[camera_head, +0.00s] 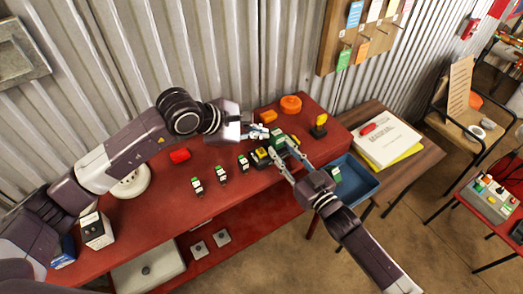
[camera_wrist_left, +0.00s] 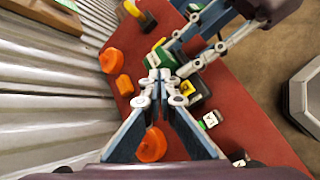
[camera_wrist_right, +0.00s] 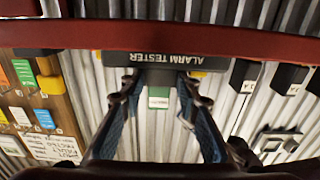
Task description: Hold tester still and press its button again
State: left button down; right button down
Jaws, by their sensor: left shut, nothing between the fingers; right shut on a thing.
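The tester (camera_head: 261,157) stands on the red bench. It has a black body with yellow parts and a green middle. My right gripper (camera_head: 286,148) is shut on it from the front. In the right wrist view the tester (camera_wrist_right: 168,58) reads "ALARM TESTER" upside down, with a green and white piece between the fingers (camera_wrist_right: 158,84). My left gripper (camera_head: 264,132) is shut and empty, its tips close to the green part. In the left wrist view its tips (camera_wrist_left: 162,82) are beside the tester (camera_wrist_left: 190,90). I cannot tell whether they touch, and the button is hidden.
Several small black units (camera_head: 220,174) stand in a row left of the tester. A blue tray (camera_head: 358,184) lies right. The corrugated wall stands close behind.

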aim_at(260, 153)
pick_arm(q)
jog(key=shift+f, duration=2.15)
jog(key=shift+f, duration=0.1)
jog(key=shift+f, duration=0.3)
jog(key=shift+f, duration=0.6)
jog(key=shift+r, duration=0.1)
dwell(0.5)
jog(key=shift+r, duration=0.9)
jog(key=shift+r, duration=2.5)
